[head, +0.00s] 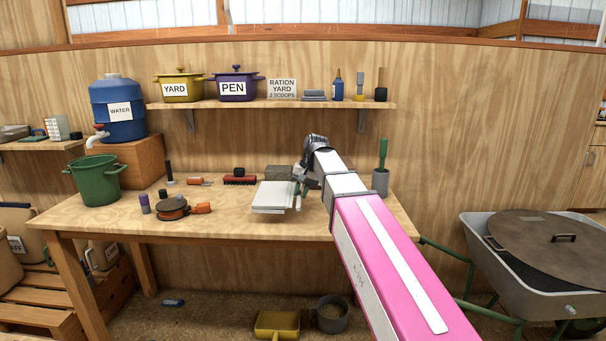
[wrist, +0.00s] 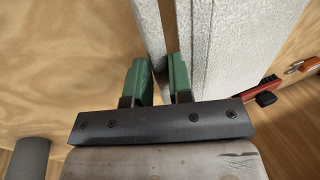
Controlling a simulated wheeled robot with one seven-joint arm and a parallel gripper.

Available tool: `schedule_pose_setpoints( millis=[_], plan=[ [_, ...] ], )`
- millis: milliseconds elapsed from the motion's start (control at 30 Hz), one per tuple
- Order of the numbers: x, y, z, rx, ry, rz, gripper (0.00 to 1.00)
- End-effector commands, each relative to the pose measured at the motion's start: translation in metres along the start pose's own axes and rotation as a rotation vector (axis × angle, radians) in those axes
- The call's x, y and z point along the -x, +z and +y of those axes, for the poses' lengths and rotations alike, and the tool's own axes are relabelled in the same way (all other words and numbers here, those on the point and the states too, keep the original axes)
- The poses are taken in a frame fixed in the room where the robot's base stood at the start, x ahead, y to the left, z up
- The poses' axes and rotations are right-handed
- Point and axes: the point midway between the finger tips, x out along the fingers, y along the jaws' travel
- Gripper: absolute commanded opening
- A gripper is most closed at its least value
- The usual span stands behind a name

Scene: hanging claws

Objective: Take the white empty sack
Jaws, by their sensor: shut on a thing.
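The white empty sack (head: 272,197) is a pale, flat, folded thing at the front middle of the workbench. My gripper (head: 301,190) reaches down to its right edge with its green fingers. In the wrist view the fingers of my gripper (wrist: 159,80) are close together, shut on part of the white sack. A narrow white strip (wrist: 147,30) runs up from between the fingers, and a broad white face (wrist: 235,45) lies to the right. The exact grip is partly hidden by the fingers. In the head view the sack sits low at the bench top; I cannot tell whether it touches.
The workbench (head: 120,222) also holds a green bucket (head: 97,180), an orange-and-brown reel (head: 173,208), a red brush (head: 239,180), a grey block (head: 278,172) and a grey cup (head: 380,182). A shelf (head: 270,104) hangs above. A wheelbarrow (head: 540,265) stands right.

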Motion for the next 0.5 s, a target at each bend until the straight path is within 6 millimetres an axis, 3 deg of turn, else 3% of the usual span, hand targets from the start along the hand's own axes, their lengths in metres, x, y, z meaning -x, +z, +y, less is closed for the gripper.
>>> schedule_pose_setpoints(
  millis=[500],
  plan=[
    [0.034,0.0,-0.011,0.0,-0.001,0.001,0.0]
  ],
)
